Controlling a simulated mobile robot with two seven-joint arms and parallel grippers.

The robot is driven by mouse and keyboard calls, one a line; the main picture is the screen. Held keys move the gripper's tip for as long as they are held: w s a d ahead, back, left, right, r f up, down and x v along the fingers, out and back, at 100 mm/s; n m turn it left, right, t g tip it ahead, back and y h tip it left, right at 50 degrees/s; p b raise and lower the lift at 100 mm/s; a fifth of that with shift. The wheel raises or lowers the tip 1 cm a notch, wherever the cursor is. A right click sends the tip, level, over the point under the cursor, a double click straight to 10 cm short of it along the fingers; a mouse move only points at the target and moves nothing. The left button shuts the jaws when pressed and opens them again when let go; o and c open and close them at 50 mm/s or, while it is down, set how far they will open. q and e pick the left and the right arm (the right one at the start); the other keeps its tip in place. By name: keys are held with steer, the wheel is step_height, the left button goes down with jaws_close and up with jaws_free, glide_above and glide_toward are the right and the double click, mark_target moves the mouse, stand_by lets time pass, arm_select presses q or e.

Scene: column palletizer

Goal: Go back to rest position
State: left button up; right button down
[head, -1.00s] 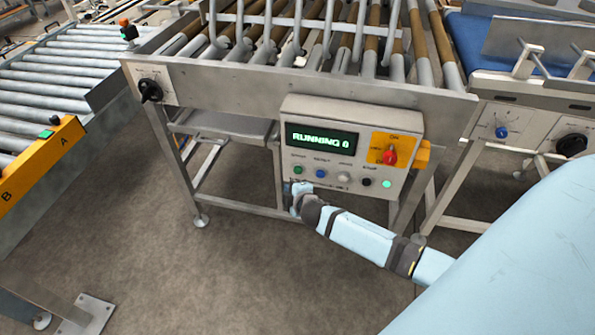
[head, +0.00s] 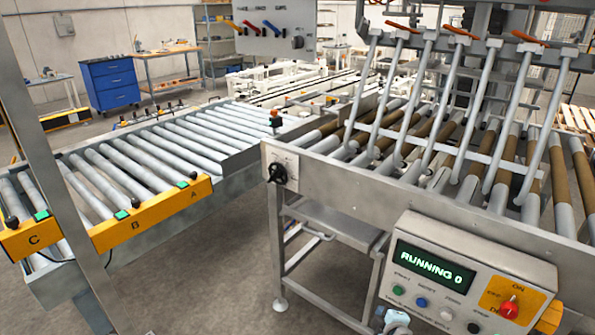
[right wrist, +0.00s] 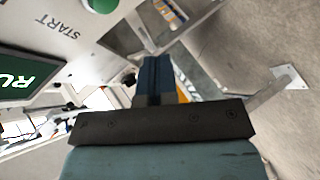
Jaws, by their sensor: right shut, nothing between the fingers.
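My right gripper (head: 396,318) shows only in part at the bottom edge of the head view, just below the left buttons of the control panel. In the right wrist view my right gripper (right wrist: 154,72) is shut and empty, with its fingers close together. The control panel (head: 478,262) has a green display reading "RUNNING 0", a row of buttons and a red knob on yellow. The green start button (right wrist: 102,4) shows at the top of the right wrist view, apart from the fingers. My left gripper is not in view.
The roller conveyor frame (head: 330,192) stands behind and above the panel. Another roller conveyor (head: 165,150) with yellow lettered boxes runs at the left. A grey post (head: 52,150) crosses the left side. Bare floor lies between the conveyors.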

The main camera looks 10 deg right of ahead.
steer(key=s+a+r+m+g+y, duration=0.1)
steer(key=s+a+m+y, duration=0.15)
steer(key=s+a, duration=0.45)
steer(key=s+a+r+m+g+y, duration=0.1)
steer(key=s+a+m, duration=0.3)
steer(key=s, duration=0.6)
steer(key=s+a+m+y, duration=0.2)
steer(key=s+a+m, duration=0.25)
steer(key=s, duration=0.45)
arm_select(q)
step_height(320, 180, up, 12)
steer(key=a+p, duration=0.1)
steer(key=p, duration=1.3)
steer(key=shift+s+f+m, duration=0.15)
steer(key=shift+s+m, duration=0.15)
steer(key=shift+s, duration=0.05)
arm_select(e)
step_height(320, 180, up, 12)
steer(key=n, duration=0.1)
steer(key=shift+w+d+r+n, duration=0.15)
steer(key=shift+w+n, duration=0.05)
steer(key=shift+n, duration=0.1)
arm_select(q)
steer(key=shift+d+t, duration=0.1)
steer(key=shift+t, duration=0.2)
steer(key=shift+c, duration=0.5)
